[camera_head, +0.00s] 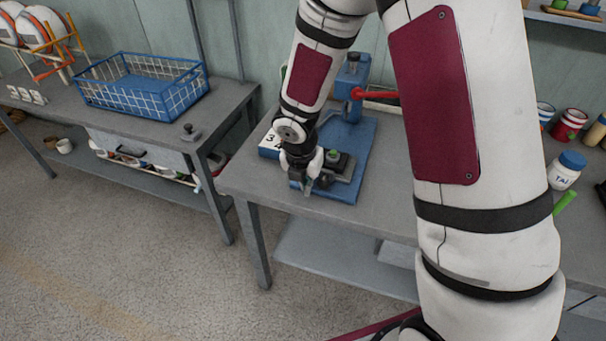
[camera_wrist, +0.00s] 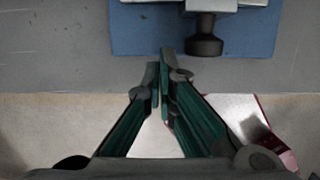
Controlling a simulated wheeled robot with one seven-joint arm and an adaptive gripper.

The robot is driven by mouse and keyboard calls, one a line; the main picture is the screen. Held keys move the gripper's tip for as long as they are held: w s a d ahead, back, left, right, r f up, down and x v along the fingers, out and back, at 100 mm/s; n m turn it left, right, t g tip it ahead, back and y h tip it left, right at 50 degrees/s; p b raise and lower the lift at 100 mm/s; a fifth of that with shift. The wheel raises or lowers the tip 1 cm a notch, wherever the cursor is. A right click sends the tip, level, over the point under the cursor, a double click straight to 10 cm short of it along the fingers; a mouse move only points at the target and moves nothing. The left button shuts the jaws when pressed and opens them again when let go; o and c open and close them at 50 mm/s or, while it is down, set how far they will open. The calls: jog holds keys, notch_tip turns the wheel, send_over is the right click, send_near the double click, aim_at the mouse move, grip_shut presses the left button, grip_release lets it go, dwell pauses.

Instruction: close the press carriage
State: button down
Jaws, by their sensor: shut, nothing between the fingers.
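The blue press (camera_head: 352,78) stands on the right workbench, with a red lever (camera_head: 376,95) and a blue base plate (camera_head: 362,152). Its dark carriage (camera_head: 346,168) extends towards the bench's front edge, with a green item (camera_head: 333,155) on top. My gripper (camera_head: 308,190) points down beside the carriage's front end, near that edge; my arm hides part of the press. In the wrist view my gripper (camera_wrist: 160,62) is shut and empty. Its fingertips are just in front of the blue base plate (camera_wrist: 140,35), left of the carriage's dark round knob (camera_wrist: 204,42). I cannot tell whether they touch anything.
A numbered white-and-blue block (camera_head: 270,146) lies left of the press. Jars (camera_head: 566,170) stand on the right. A second bench on the left holds a blue wire basket (camera_head: 145,90). Open floor (camera_head: 130,240) lies in front of the benches.

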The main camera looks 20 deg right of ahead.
jog(key=shift+w+d+p, duration=0.35)
jog(key=shift+w+d, duration=0.6)
jog(key=shift+w, duration=0.3)
jog(key=shift+w+d+f, duration=0.1)
jog(key=shift+w+d, duration=0.15)
jog(key=shift+w, duration=0.15)
jog(key=w+d, duration=0.1)
jog(key=w, duration=0.1)
jog(key=w+d, duration=0.3)
jog(key=w, duration=0.1)
jog(key=shift+w+d+p, duration=0.25)
jog(key=shift+d+p, duration=0.1)
jog(key=shift+p, duration=0.05)
